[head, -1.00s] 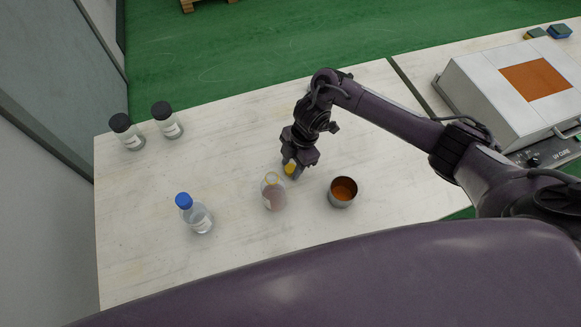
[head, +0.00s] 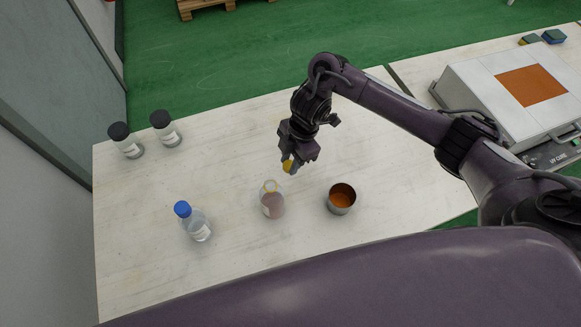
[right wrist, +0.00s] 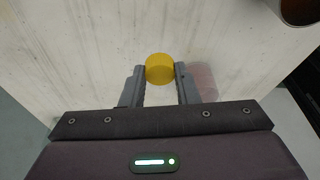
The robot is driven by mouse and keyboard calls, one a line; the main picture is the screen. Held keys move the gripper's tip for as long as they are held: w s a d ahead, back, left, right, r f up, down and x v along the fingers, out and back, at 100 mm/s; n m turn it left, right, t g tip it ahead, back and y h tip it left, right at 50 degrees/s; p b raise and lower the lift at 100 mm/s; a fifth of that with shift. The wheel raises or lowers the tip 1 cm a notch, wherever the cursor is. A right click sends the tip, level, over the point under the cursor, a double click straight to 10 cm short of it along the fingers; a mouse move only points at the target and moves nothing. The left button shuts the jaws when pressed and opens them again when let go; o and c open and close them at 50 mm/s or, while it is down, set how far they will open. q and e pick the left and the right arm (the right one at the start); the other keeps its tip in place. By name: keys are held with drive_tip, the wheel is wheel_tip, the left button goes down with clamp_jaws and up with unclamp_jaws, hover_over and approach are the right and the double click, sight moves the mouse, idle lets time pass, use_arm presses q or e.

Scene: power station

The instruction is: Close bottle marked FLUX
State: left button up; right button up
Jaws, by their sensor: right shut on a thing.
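My right gripper (head: 290,162) is shut on a yellow cap (right wrist: 160,68) and holds it above the table. In the head view the yellow cap (head: 288,166) shows between the fingertips. An open bottle (head: 272,203) with pinkish contents and a yellow ring at its neck stands upright on the table, just below and left of the gripper in the head view. The cap is apart from this bottle. In the right wrist view the bottle (right wrist: 205,82) is partly hidden behind the right finger. Its label cannot be read. My left gripper is not in view.
A metal cup (head: 341,198) with orange-brown contents stands right of the open bottle. A blue-capped bottle (head: 195,222) stands to its left. Two black-capped jars (head: 126,141) (head: 166,129) stand at the back left. A white box (head: 505,88) with an orange panel sits at the right.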

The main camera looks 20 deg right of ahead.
wheel_tip(320, 180, up, 14)
drive_tip(key=p, duration=0.3)
drive_tip(key=shift+r, duration=0.1)
drive_tip(key=d+r+m+t+h+b, duration=0.1)
drive_tip(key=r+m, duration=0.3)
drive_tip(key=m, duration=0.6)
drive_tip(key=d+r+m+t+h+b, duration=0.1)
drive_tip(key=d+r+m+t+h, duration=0.1)
drive_tip(key=m, duration=0.8)
drive_tip(key=shift+w+d+r+m+t, duration=0.3)
drive_tip(key=shift+d+r+t, duration=0.1)
drive_tip(key=shift+d+r, duration=0.65)
drive_tip(key=shift+d+f, duration=0.1)
drive_tip(key=shift+f, duration=0.05)
